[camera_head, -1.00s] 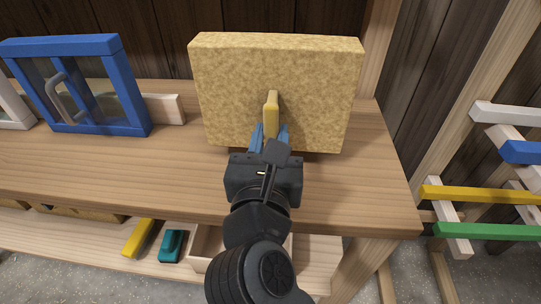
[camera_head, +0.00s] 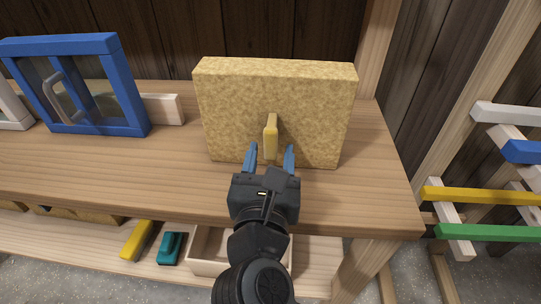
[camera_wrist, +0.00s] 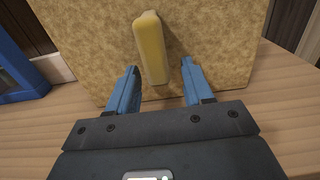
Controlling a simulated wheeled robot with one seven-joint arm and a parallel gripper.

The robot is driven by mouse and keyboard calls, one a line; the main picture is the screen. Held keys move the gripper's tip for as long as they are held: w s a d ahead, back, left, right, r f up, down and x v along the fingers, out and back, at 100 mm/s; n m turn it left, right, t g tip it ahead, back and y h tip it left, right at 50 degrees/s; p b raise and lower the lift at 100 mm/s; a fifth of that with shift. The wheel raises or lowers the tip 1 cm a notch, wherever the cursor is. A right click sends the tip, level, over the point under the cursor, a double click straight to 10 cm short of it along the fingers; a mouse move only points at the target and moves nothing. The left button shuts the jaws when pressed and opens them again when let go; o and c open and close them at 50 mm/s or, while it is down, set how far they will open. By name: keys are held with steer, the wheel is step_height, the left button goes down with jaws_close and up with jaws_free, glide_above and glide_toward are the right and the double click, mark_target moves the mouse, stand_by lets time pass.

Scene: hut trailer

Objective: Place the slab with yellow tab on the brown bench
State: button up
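The slab (camera_head: 225,115) is a thick, speckled tan block with a yellow tab (camera_head: 270,137) on its front face. It stands upright on the brown wooden bench (camera_head: 180,180), near the right end. My gripper (camera_head: 270,160) is open in front of the slab, with its blue fingers spread wider than the tab. In the wrist view the tab (camera_wrist: 151,48) rises just beyond and between the fingertips (camera_wrist: 160,78), and nothing is held. The slab's lower edge is partly hidden behind the fingers.
A blue-framed pane with a handle (camera_head: 103,128) and a pale wood block (camera_head: 165,109) stand on the bench to the left. A lower shelf holds yellow (camera_head: 138,240) and teal (camera_head: 172,247) pieces and an open wooden box (camera_head: 207,265). A rack with coloured bars (camera_head: 480,195) stands at right.

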steer(key=shift+r, duration=0.1)
steer(key=shift+s+r, duration=0.1)
steer(key=s, duration=1.2)
steer(key=shift+a+b, duration=0.2)
steer(key=shift+b, duration=0.2)
steer(key=shift+w, duration=0.1)
steer(key=s+d+n+t+h, duration=0.15)
steer(key=s+d+n, duration=0.25)
steer(key=d+n, duration=0.4)
steer(key=s+d+n+t+h, duration=0.1)
steer(key=s+d+n+t, duration=0.3)
steer(key=d, duration=0.6)
steer(key=s+d+f+n+g+y, duration=0.1)
steer(key=s+d+f+n+g, duration=0.2)
steer(key=s+n, duration=0.5)
steer(key=s+d+f+n+g+y, duration=0.2)
steer(key=s+n, duration=0.6)
steer(key=n, duration=0.8)
step_height(320, 180, down, 3)
steer(key=d+g, duration=0.1)
steer(key=g, duration=0.2)
steer(key=shift+s+r+g, duration=0.2)
steer(key=shift+s+g, duration=0.1)
steer(key=shift+g, duration=0.05)
